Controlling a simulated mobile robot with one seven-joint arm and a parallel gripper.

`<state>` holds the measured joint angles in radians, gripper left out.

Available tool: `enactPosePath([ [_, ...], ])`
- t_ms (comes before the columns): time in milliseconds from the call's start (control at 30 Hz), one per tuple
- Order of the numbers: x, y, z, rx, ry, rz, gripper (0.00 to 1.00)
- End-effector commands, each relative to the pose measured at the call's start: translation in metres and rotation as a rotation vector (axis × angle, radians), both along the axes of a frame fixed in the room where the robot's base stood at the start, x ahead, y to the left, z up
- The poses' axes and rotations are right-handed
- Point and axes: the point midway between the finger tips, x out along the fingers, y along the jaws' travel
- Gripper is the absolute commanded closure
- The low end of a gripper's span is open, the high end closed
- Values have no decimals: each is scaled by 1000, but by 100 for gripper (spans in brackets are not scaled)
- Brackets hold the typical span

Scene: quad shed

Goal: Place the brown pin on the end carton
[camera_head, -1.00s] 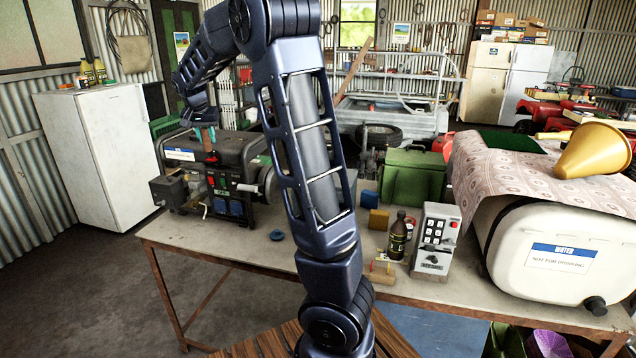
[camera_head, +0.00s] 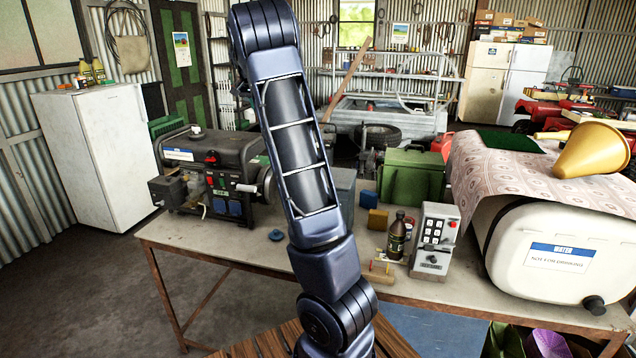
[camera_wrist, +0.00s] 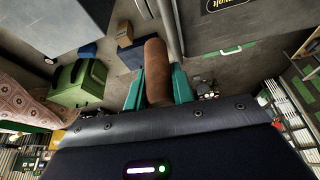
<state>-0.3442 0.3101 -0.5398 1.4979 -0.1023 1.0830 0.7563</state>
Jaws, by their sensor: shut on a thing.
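The brown pin (camera_wrist: 156,68) is a rounded brown cylinder in the wrist view. My gripper (camera_wrist: 157,92) is shut on it, with a teal finger on each side, and the pin's rounded end points away from the wrist. In the head view my gripper and the pin do not show; only my arm is seen. Several cartons (camera_head: 510,22) stand on the fridges at the back right. A small tan box (camera_wrist: 125,34) shows beyond the pin in the wrist view. I cannot tell which one is the end carton.

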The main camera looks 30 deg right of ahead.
Motion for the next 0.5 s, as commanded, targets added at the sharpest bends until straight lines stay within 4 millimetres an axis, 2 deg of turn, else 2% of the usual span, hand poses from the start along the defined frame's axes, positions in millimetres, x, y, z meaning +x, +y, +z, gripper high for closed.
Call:
enactPosePath([
  [33,4,-24,0,-3,0,-41,100],
  [300,11,-136,-1,-5,-1,-233,100],
  [500,8,-193,-3,-7,-1,-328,100],
])
